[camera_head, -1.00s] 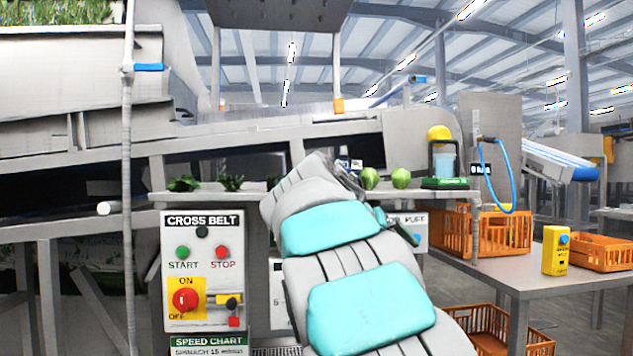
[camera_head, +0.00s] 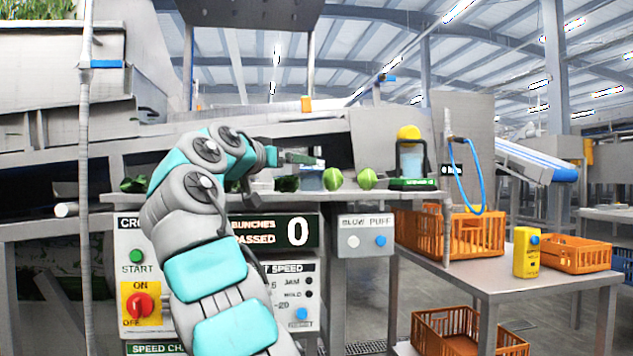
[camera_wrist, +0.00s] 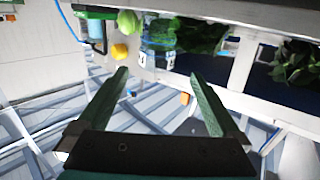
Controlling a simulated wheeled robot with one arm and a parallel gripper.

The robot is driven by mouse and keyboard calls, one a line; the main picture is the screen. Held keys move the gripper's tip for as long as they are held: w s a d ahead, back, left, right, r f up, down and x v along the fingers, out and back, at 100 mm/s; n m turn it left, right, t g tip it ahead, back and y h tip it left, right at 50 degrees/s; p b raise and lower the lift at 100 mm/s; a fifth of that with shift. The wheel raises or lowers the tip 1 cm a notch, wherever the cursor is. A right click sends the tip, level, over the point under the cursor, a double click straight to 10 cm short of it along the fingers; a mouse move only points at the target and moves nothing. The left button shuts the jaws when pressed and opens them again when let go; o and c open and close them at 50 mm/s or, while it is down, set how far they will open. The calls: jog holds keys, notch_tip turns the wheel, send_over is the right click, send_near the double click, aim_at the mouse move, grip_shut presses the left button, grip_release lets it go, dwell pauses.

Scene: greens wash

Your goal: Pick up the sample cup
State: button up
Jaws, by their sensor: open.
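The sample cup looks to be the clear, bluish cup (camera_head: 312,181) standing on the steel shelf, just left of two green round vegetables. In the wrist view, which looks upside down, the cup (camera_wrist: 158,38) has small white labels and appears beyond the fingertips, roughly between them. My gripper (camera_head: 300,158) is near the cup's top in the head view, partly hidden by my arm. In the wrist view my gripper (camera_wrist: 160,76) has two dark green fingers spread wide with nothing between them. The cup is apart from the fingers there.
Green vegetables (camera_head: 335,179) stand close right of the cup, and leafy bunches (camera_head: 287,184) lie to its left. A stand with a yellow top (camera_head: 409,133) is further right on the shelf (camera_head: 400,194). Orange crates (camera_head: 480,232) and a yellow box (camera_head: 526,252) are at the right.

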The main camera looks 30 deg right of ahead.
jog(key=shift+s+p+x, duration=0.2)
jog(key=shift+p+x, duration=0.75)
jog(key=shift+x, duration=3.35)
jog(key=shift+d+r+m, duration=0.1)
jog(key=shift+d+m, duration=0.1)
jog(key=shift+m, duration=0.1)
grip_shut()
jog(key=shift+r, duration=0.2)
jog(key=s+a+r+b, duration=0.2)
jog(key=s+a, duration=0.1)
jog(key=s, duration=0.4)
jog(key=s+a+r+b, duration=0.2)
jog(key=s+a, duration=0.1)
jog(key=s, duration=0.4)
jog(key=shift+s+r, duration=0.25)
jog(key=shift+s, duration=0.05)
jog(key=shift+a, duration=0.1)
